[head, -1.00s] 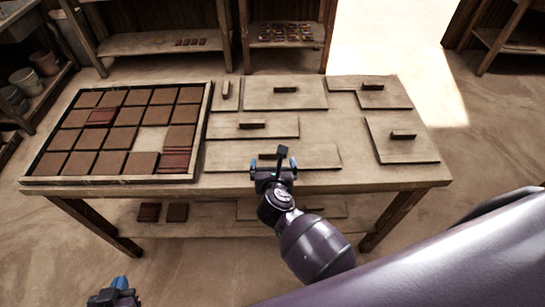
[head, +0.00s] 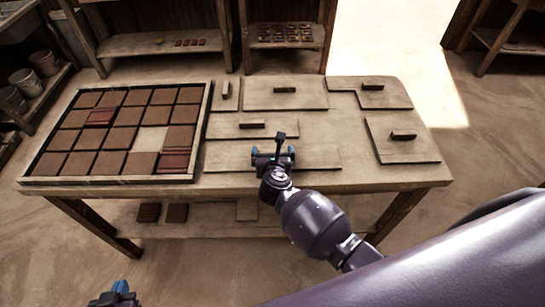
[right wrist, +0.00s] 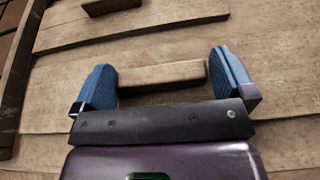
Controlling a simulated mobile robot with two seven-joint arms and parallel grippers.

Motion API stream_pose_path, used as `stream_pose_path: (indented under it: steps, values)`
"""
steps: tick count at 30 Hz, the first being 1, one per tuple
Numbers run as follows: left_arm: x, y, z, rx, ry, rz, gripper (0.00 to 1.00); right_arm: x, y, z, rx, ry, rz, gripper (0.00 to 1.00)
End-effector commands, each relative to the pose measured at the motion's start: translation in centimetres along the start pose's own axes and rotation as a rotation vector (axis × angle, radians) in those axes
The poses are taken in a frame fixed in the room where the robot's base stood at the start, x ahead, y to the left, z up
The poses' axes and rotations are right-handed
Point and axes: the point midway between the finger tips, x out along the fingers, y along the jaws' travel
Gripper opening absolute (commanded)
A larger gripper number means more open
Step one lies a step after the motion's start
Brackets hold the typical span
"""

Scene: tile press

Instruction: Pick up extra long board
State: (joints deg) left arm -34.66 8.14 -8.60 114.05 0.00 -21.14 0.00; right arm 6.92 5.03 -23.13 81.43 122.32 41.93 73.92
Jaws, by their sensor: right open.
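A long flat wooden board (head: 225,157) lies along the table's front edge, just right of the tile tray. I take it as the extra long board. Its raised bar handle (right wrist: 162,75) shows in the right wrist view; in the head view my gripper covers it. My right gripper (head: 273,155) is open over this board. In the right wrist view its blue fingers (right wrist: 164,66) stand on either side of the handle, with gaps at both ends. My left gripper (head: 115,293) is at the bottom left, away from the table and mostly cut off.
Other handled boards lie behind, one at mid-left (head: 225,130), one at the back (head: 300,99), and one at right (head: 400,150). A tray (head: 203,130) of brown tiles, with one empty place, fills the table's left. The table's lower shelf holds tiles (head: 177,212).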

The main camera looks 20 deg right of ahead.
Motion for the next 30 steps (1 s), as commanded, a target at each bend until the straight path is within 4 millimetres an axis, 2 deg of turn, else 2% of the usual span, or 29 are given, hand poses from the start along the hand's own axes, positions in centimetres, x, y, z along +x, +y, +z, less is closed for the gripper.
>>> stream_pose_path:
  steps: [1, 9, 10, 11, 20, 25, 30]
  values:
    - [0.1, 0.0, -0.1, 0.0, 0.001, 0.0, 0.0, 0.0, 0.0, 0.0, 0.0, 0.0, 0.0, 0.97]
    - [0.2, 0.0, -0.4, 0.001, 0.007, 0.001, 0.0, 0.0, 0.0, 0.0, 0.0, 0.0, 0.0, 0.56]
    - [0.2, 0.0, -0.4, 0.001, 0.007, 0.001, 0.0, 0.0, 0.1, 0.1, 0.001, -0.002, 0.001, 0.56]
    - [0.2, 0.0, -0.4, 0.001, 0.008, 0.001, 0.0, 0.0, 0.1, 0.1, 0.001, -0.002, 0.001, 0.5]
    - [0.1, 0.0, -0.7, 0.001, 0.009, 0.001, 0.0, -0.3, 0.1, 0.9, 0.003, -0.002, 0.001, 0.5]
    - [-0.4, -0.1, -1.5, 0.001, 0.01, 0.001, 0.0, -1.3, 0.1, 3.6, 0.006, -0.004, 0.002, 0.5]
    - [-1.0, -0.2, -2.1, 0.0, 0.008, 0.0, 0.0, -2.7, 0.1, 7.6, 0.006, -0.006, 0.001, 0.5]
